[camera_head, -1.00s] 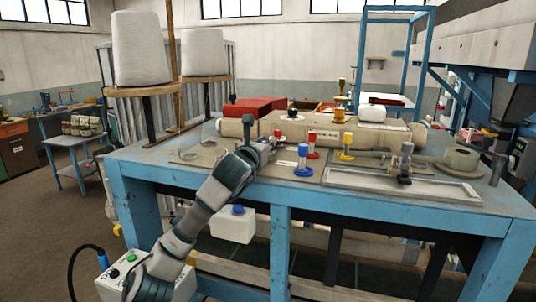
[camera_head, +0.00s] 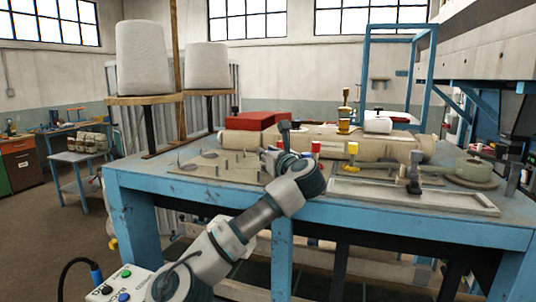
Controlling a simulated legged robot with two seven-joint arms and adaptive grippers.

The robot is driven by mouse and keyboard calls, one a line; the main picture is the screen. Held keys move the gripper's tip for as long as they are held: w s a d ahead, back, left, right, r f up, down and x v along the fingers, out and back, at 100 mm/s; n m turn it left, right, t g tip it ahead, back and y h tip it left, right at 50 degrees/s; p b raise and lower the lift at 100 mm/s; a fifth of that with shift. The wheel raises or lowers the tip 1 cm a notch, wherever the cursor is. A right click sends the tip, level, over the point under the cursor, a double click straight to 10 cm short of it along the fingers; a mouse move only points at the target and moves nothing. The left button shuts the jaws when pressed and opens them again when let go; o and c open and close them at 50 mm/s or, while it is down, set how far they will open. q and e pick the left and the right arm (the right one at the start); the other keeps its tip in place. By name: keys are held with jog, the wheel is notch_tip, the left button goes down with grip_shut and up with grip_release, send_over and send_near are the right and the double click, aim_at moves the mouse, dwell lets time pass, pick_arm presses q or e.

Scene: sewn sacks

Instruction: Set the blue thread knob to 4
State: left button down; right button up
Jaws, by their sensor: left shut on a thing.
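My left arm reaches up from the bottom to the front of the workbench. Its gripper (camera_head: 290,160) is shut at the row of thread knobs, where the blue thread knob stands. The arm and gripper hide the blue knob and its scale, so I cannot read its setting. The red knob (camera_head: 316,147) shows just right of the gripper. My right gripper is not in view.
The blue-framed workbench (camera_head: 390,220) has a shallow metal tray (camera_head: 465,198) at its right front. Two white thread cones (camera_head: 142,57) stand on stands at the left. A grey plate with pins (camera_head: 205,168) lies left of the gripper.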

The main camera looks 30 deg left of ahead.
pick_arm(q)
jog(key=shift+f+n+g, duration=0.1)
jog(key=shift+n+g, duration=0.2)
jog(key=shift+g, duration=0.1)
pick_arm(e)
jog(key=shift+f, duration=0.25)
pick_arm(q)
jog(key=c, duration=1)
grip_release()
jog(key=shift+w, duration=0.15)
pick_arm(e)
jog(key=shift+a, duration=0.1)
pick_arm(q)
jog(key=shift+o, duration=0.2)
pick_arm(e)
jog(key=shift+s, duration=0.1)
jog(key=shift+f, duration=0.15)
